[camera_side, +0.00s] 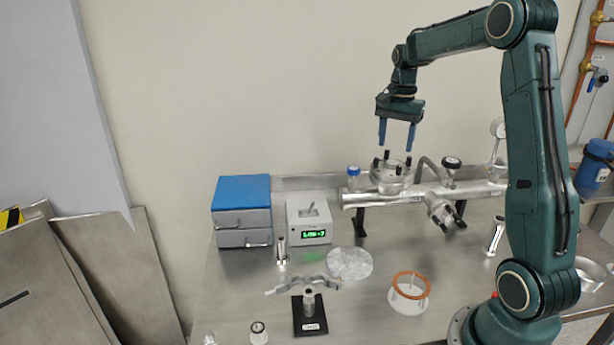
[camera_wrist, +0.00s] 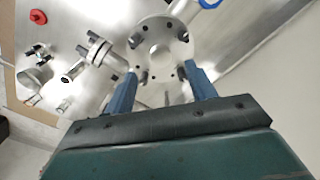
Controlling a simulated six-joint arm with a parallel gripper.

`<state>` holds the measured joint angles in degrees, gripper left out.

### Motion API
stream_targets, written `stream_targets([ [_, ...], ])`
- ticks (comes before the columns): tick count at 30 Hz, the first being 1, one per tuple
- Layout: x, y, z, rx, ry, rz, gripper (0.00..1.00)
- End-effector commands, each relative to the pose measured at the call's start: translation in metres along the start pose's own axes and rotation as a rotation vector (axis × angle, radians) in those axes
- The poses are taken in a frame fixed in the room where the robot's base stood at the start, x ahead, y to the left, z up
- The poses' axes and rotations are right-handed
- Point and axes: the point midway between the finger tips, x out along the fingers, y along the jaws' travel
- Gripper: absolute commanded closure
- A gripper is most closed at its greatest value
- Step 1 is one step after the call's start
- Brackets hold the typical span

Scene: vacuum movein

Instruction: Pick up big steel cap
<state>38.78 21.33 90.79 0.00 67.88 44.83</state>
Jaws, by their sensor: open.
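A round steel flange, which looks like the big steel cap (camera_side: 391,174), sits on top of the steel pipe assembly in the side view. Several dark-tipped posts stand up around its rim. In the wrist view the big steel cap (camera_wrist: 159,47) shows as a wide disc with holes, just beyond the fingers. My gripper (camera_side: 397,148) points down, with its two blue fingers apart and nothing between them. The fingertips are above the cap in the side view; whether they touch anything there is unclear. My gripper (camera_wrist: 160,70) spans much of the cap's near side in the wrist view.
The steel pipe assembly (camera_side: 462,193) runs across the back of the bench, with a valve knob (camera_side: 451,162) right of the cap. An orange ring (camera_side: 411,285), a white box (camera_side: 308,222) and blue-topped drawers (camera_side: 241,208) stand in front and left.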

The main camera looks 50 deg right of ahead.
Motion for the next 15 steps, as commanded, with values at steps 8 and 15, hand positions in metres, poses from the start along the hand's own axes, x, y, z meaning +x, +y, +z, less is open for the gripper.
stream_targets([
  [8, 0.004, 0.0, 0.0, 0.0, -0.001, 0.001, 0.44],
  [15, 0.027, 0.0, 0.0, 0.0, -0.002, 0.002, 0.44],
])
